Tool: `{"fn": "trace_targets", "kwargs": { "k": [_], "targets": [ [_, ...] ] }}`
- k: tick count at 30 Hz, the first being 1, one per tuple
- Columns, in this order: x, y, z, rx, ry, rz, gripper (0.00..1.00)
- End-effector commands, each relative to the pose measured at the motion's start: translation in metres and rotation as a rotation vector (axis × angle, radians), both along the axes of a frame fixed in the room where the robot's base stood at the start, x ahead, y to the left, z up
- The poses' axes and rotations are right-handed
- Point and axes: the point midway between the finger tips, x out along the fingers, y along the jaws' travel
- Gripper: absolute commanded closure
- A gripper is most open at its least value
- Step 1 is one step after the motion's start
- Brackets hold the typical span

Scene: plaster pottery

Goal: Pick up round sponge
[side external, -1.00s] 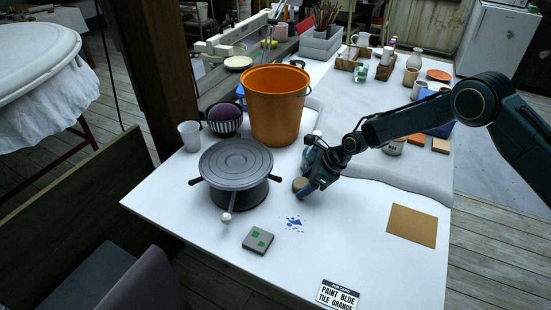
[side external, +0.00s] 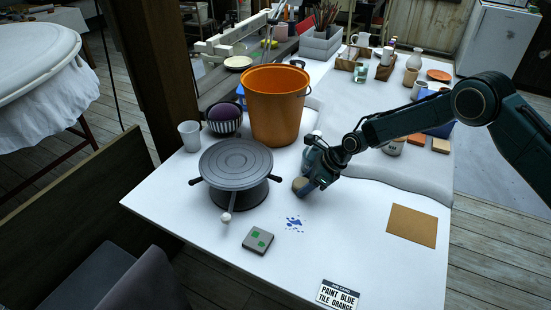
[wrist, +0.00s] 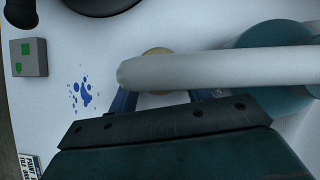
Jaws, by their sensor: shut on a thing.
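The round sponge (side external: 299,185) is a small tan disc on the white table, right of the grey banding wheel. It also shows in the wrist view (wrist: 157,51), partly hidden behind a pale bar that crosses the picture. My gripper (side external: 305,187) is down at the table with its blue fingers on either side of the sponge. In the wrist view its fingers (wrist: 158,100) reach toward the sponge from below. It is shut on the sponge, which appears at table height; I cannot tell whether it touches the table.
The banding wheel (side external: 236,164) stands close on the left, with an orange bucket (side external: 275,110) behind. Blue paint spots (side external: 294,222) and a grey tile with green marks (side external: 258,240) lie in front. A brown board (side external: 412,226) lies at right. The front table is mostly clear.

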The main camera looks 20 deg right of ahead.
Motion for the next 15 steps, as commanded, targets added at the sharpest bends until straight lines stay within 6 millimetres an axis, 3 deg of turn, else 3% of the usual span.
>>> {"fn": "trace_targets", "kwargs": {
  "k": [8,15],
  "targets": [
    [-0.003,0.002,0.014,0.0,-0.002,0.0,0.76],
    [-0.003,0.002,0.05,0.0,-0.003,0.0,0.76]
  ]
}}
